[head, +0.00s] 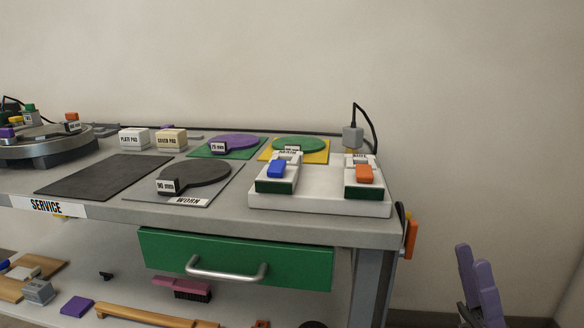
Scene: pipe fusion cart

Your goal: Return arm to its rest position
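My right gripper (473,258), with purple fingers, is at the lower right, apart from the cart and to the right of its end. Its two fingers overlap from this angle, so I cannot tell whether they are open or shut. Nothing shows between their tips. My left gripper is not in view. The cart's grey top (225,222) carries a white block (320,199) with two dark green holders, one with a blue piece (277,169) and one with an orange piece (364,173).
A green drawer (236,256) with a metal handle is under the top. Round plates, purple (237,141), green (298,143) and dark grey (196,173), lie on the top. An orange item (410,238) hangs at the cart's right end. Free room lies right of the cart.

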